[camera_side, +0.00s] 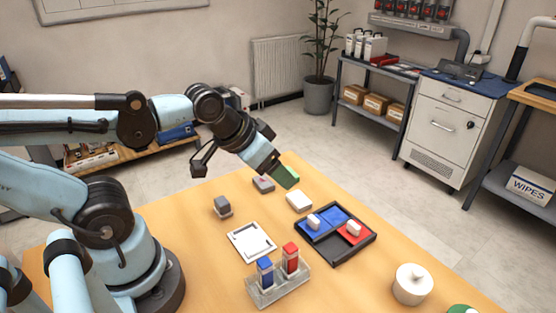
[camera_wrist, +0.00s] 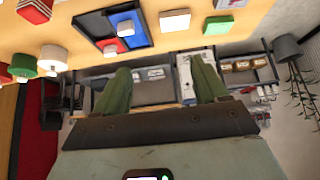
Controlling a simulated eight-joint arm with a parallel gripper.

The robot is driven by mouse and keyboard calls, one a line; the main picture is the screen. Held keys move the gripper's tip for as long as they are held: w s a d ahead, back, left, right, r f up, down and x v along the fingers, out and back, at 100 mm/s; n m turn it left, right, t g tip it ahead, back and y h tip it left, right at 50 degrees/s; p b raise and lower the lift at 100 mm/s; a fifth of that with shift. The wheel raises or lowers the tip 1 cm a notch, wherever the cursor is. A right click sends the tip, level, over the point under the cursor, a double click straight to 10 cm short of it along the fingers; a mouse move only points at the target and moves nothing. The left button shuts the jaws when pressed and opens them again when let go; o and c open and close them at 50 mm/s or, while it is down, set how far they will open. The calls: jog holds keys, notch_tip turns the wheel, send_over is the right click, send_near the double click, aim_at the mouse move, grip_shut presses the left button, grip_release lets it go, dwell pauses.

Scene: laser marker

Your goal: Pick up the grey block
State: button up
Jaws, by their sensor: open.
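A grey block (camera_side: 222,204) stands on the table left of centre in the side view, on a small pale base. A flatter grey piece with a red mark (camera_side: 263,184) lies further back, near my gripper. I cannot make out the upright grey block in the wrist view. My gripper (camera_side: 284,175) hangs over the back of the table, to the right of the upright grey block and apart from it. In the wrist view the two green fingers (camera_wrist: 160,88) are wide apart with nothing between them. A green shape at the gripper's tip may partly be a block behind it.
A white block (camera_side: 299,201), a dark tray (camera_side: 347,255) with blue and red compartments, a white framed plate (camera_side: 251,242), a clear rack (camera_side: 278,290) with blue and red items, and a white lidded pot (camera_side: 412,284) stand on the table. Bare table lies between them.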

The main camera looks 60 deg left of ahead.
jog(key=n+g, duration=0.7)
jog(key=n, duration=1)
send_over(263, 180)
jog(key=d, duration=0.1)
notch_tip(263, 180, down, 8)
jog(key=shift+f, duration=0.25)
jog(key=shift+a+f, duration=0.2)
jog(key=shift+f, duration=1.1)
jog(key=shift+a+f, duration=0.2)
jog(key=shift+f, duration=1.1)
jog(key=c, duration=1.1)
jog(key=shift+r, duration=0.1)
jog(key=shift+c, duration=0.2)
